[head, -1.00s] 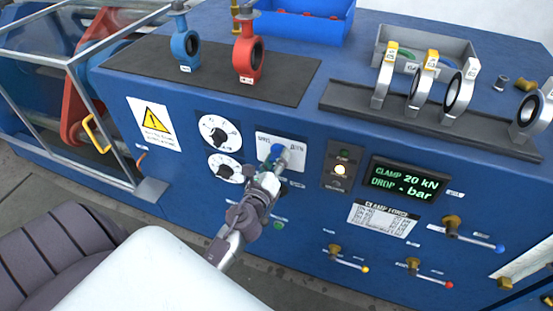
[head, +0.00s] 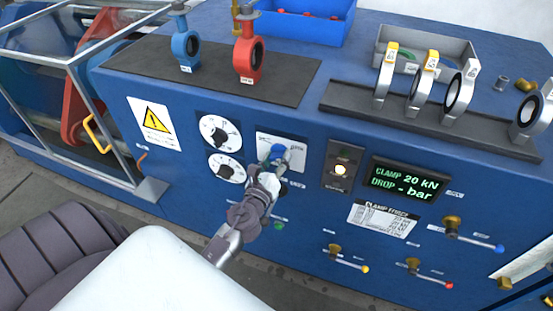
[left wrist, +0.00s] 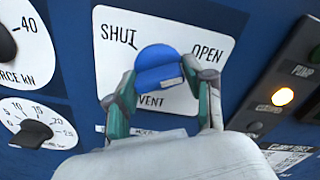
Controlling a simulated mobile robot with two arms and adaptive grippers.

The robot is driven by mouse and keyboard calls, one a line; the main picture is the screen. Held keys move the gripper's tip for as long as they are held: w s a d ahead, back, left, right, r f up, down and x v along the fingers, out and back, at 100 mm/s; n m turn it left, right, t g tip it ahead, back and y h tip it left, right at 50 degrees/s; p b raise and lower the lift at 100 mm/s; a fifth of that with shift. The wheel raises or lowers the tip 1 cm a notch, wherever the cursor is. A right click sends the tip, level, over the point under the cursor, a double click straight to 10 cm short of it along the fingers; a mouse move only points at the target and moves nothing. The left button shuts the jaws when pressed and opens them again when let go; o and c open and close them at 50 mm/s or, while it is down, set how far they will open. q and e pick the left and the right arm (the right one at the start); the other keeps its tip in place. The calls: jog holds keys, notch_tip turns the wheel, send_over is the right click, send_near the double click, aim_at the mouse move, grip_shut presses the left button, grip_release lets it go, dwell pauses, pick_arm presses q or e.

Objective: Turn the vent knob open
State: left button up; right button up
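The blue vent knob (head: 277,151) sits on a white plate (head: 294,147) on the front of the blue console. In the left wrist view the knob (left wrist: 158,66) stands between the words SHUT at upper left and OPEN at upper right, with VENT below. My left gripper (head: 279,163) is at the knob. Its two fingers flank the knob at left and right in the left wrist view and appear closed against its sides. The fingers hide part of the plate and the knob's lower edges. My right gripper is not in view.
Two dials (head: 220,133) lie left of the knob. A lamp panel (head: 342,168) and a display (head: 404,179) lie right. Several small levers (head: 350,264) stick out below. Valves (head: 248,60) stand on top, with a blue bin (head: 300,22) behind.

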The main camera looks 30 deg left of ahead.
pick_arm(q)
jog(key=shift+o, duration=1.2)
jog(key=shift+w+a+r, duration=0.1)
jog(key=shift+w+r, duration=0.05)
jog(key=shift+r, duration=0.1)
jog(key=shift+o, duration=0.4)
jog(key=shift+w+f, duration=0.1)
jog(key=shift+f, duration=0.1)
jog(key=shift+s+f, duration=0.1)
jog(key=shift+s, duration=0.3)
jog(key=v, duration=1.1)
jog(key=shift+s, duration=0.15)
